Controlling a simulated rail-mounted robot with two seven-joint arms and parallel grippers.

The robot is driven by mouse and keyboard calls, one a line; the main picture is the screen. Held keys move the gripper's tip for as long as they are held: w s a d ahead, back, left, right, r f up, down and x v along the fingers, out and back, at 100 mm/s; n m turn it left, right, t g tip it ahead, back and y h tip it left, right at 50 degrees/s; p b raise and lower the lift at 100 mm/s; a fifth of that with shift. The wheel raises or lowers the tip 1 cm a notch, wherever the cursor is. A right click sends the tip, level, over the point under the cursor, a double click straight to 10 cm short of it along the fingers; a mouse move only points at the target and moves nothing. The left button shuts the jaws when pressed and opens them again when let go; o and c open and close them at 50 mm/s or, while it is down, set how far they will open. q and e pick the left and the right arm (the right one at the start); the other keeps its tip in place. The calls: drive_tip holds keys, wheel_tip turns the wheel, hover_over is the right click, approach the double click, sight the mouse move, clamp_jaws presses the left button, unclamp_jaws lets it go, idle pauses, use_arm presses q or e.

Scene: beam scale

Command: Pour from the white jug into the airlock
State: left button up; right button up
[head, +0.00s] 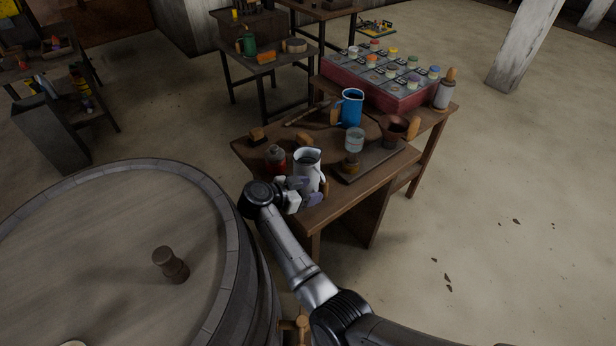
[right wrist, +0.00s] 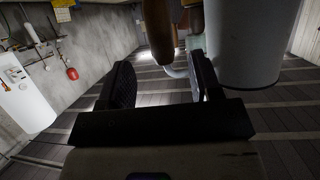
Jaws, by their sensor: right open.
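The white jug (head: 308,162) stands upright near the front edge of the wooden table, its top open. My right gripper (head: 303,194) is at its near side, partly covering its lower part. In the right wrist view the jug's pale body (right wrist: 245,45) is just right of the fingers. My right gripper (right wrist: 165,82) is open there, with the jug's brown handle (right wrist: 158,30) and its curved pale bracket ahead of and partly between the fingers. A clear cup-like vessel (head: 354,140), perhaps the airlock, stands right of the jug. My left gripper is out of view.
A blue jug (head: 350,107) and a brown pot (head: 399,128) stand farther back. A small red-brown jar (head: 276,158) is close left of the white jug. A red crate of jars (head: 375,95) is behind. A large barrel (head: 100,240) fills the left foreground.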

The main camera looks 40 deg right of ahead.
drive_tip(key=shift+b+x, duration=0.3)
drive_tip(key=shift+x, duration=3.3)
drive_tip(key=shift+w, duration=0.15)
drive_tip(key=shift+c, duration=0.3)
clamp_jaws()
drive_tip(key=shift+r, duration=0.15)
